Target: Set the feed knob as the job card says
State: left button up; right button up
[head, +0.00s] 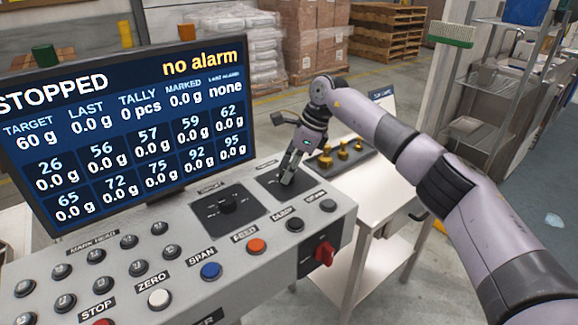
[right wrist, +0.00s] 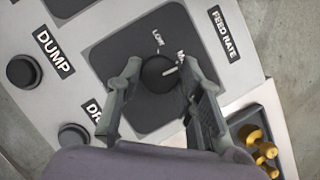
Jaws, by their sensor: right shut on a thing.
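The feed knob (right wrist: 158,74) is a round black dial on a dark square plate, beside the label FEED RATE (right wrist: 224,34). A white pointer mark shows on its right side, near a scale word starting with M that is partly hidden; LOW is printed above the knob. My right gripper (right wrist: 160,80) is shut on the knob, one finger on each side. In the head view my right gripper (head: 287,182) reaches down onto the plate at the right end of the panel and hides most of the knob. My left gripper is not in view.
The screen (head: 130,120) reads STOPPED and no alarm. Another black knob (head: 227,202) sits left of my gripper; several push buttons and a red switch (head: 324,252) are nearer. Brass weights (head: 343,155) stand in a tray beyond. A white card (head: 381,97) behind is unreadable.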

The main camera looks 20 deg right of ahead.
jog(key=shift+n, duration=0.5)
jog(key=o, duration=1.1)
jog(key=shift+o, duration=0.2)
jog(key=shift+r, duration=0.1)
jog(key=v, duration=1.1)
jog(key=shift+d+r, duration=0.35)
jog(key=shift+f, duration=0.1)
